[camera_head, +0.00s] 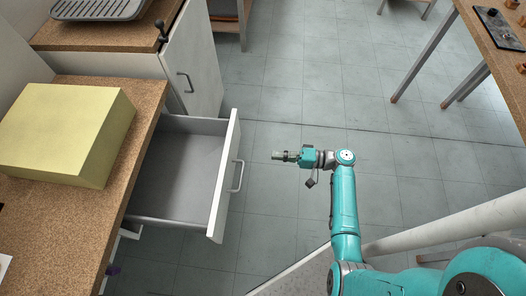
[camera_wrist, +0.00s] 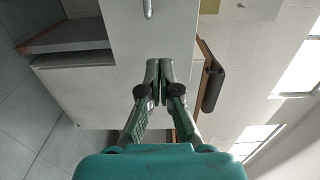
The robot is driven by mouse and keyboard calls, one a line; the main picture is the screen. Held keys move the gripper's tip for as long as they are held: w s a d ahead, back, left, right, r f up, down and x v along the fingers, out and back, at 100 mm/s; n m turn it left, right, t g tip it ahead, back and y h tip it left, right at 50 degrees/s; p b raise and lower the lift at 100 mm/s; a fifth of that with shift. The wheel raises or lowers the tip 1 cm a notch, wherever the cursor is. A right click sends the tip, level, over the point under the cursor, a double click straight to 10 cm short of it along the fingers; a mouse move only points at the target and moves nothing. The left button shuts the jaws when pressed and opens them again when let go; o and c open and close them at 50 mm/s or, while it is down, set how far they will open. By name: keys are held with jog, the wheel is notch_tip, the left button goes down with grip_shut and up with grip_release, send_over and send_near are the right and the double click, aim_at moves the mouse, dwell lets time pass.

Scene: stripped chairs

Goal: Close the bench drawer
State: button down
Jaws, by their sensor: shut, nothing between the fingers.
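The bench drawer (camera_head: 180,172) is pulled well out from under the brown bench top and its grey inside looks empty. Its white front (camera_head: 222,185) carries a metal bar handle (camera_head: 237,177). My gripper (camera_head: 276,156) is to the right of the drawer front in the head view, apart from the handle and pointing left. In the wrist view the fingers (camera_wrist: 161,72) are together with nothing between them. A white panel (camera_wrist: 125,35) with a metal handle (camera_wrist: 148,8) shows beyond them; I cannot tell whether it is the drawer front.
A yellow block (camera_head: 65,132) sits on the bench top (camera_head: 125,215). A white cabinet (camera_head: 196,65) with a handle stands behind the drawer. A table (camera_head: 505,75) is at the upper right. Tiled floor (camera_head: 290,105) is clear around my gripper.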

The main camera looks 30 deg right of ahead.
aim_at(233, 152)
jog(key=x, duration=1.3)
jog(key=shift+a, duration=0.1)
jog(key=shift+a, duration=0.1)
jog(key=shift+w+a, duration=0.25)
jog(key=x, duration=2.6)
jog(key=shift+w+a+f, duration=0.1)
jog(key=shift+w+a, duration=0.1)
